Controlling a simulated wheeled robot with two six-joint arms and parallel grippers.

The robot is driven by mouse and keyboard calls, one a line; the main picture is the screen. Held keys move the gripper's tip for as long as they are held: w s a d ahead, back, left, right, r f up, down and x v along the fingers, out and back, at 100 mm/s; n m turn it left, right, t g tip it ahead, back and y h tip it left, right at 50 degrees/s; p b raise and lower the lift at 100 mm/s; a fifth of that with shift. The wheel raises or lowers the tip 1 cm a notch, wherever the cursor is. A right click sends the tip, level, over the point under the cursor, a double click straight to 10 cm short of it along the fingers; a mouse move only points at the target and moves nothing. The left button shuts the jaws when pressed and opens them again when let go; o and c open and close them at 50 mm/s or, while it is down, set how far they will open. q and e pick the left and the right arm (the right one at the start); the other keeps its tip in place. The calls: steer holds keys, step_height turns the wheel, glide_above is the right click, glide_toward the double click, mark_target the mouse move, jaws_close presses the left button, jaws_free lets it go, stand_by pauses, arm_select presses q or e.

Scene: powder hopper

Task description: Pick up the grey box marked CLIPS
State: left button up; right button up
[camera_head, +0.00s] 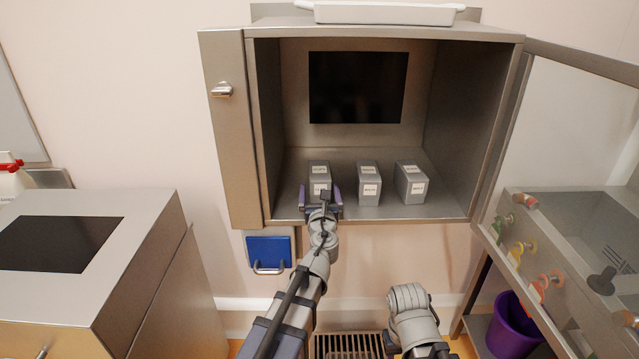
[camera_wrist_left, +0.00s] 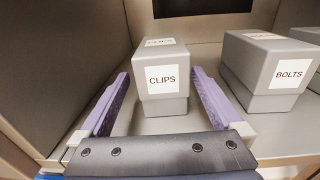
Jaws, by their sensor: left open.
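The grey box marked CLIPS (camera_head: 319,170) stands upright on the floor of the open metal cabinet, leftmost of three similar boxes. In the left wrist view the CLIPS box (camera_wrist_left: 160,52) sits straight ahead, with its white label facing me. My left gripper (camera_head: 320,194) is open at the front of this box. Its purple fingers (camera_wrist_left: 160,80) lie to either side of the box's lower front, with a visible gap on each side. My right gripper is not visible; only part of my right arm shows at the bottom of the head view.
The grey BOLTS box (camera_wrist_left: 268,70) stands just right of the CLIPS box, and a third grey box (camera_head: 411,184) stands further right. The cabinet's left wall (camera_head: 268,120) is close to the left finger. The glass door (camera_head: 580,130) is swung open at right.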

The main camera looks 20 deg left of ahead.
arm_select(q)
steer(key=shift+x, duration=3.2)
steer(key=shift+d, duration=0.2)
steer(key=shift+c, duration=0.2)
steer(key=c, duration=1.5)
